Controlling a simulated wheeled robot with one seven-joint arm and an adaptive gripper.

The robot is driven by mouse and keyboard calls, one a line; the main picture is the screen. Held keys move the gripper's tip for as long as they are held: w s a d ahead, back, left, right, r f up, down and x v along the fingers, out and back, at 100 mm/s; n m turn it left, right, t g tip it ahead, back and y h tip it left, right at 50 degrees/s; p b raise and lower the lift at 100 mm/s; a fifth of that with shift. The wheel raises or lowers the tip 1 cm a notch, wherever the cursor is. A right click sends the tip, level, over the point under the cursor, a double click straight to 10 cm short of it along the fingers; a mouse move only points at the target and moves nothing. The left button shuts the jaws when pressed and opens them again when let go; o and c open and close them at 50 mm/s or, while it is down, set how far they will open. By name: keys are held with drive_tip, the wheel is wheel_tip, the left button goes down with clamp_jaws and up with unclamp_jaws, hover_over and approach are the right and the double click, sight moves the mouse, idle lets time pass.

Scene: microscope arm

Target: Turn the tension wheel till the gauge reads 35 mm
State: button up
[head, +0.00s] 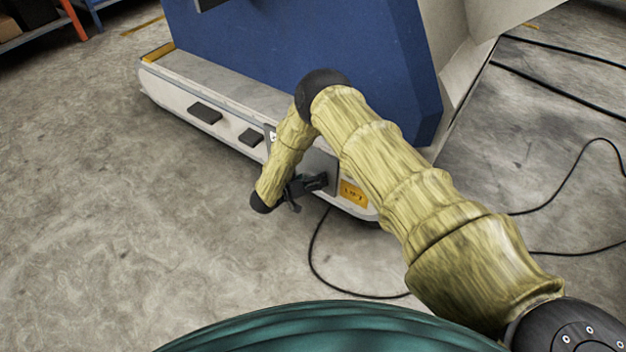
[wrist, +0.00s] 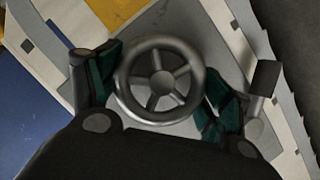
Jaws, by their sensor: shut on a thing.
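The tension wheel (wrist: 150,115) is a grey metal handwheel with several spokes and a round hub, seen nearly face-on in the wrist view. My gripper (wrist: 162,80) has one dark green finger pad at the wheel's left rim and the other at its lower right rim, shut on it. In the head view my gripper (head: 308,185) is at the front end of the machine's low white base, beside a yellow label. There the wheel itself is hidden behind the gripper and arm. I cannot make out a gauge or a reading in either view.
The machine has a blue body (head: 300,50) above a white base (head: 225,130) with dark pads. A yellow label (head: 354,193) is right of the gripper. Black cables (head: 312,255) lie on the concrete floor. Open floor (head: 120,230) lies to the left.

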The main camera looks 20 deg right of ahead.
drive_tip(key=shift+s+f+n+h, duration=0.15)
drive_tip(key=shift+n+h, duration=0.25)
drive_tip(key=shift+n, duration=0.6)
drive_tip(key=shift+g+b, duration=0.3)
drive_tip(key=o, duration=1)
drive_tip(key=shift+o, duration=0.2)
drive_tip(key=shift+a, duration=0.1)
drive_tip(key=shift+a+r, duration=0.2)
drive_tip(key=v, duration=1.1)
drive_tip(key=shift+s+a, duration=0.15)
drive_tip(key=shift+a, duration=0.1)
drive_tip(key=shift+f, duration=0.1)
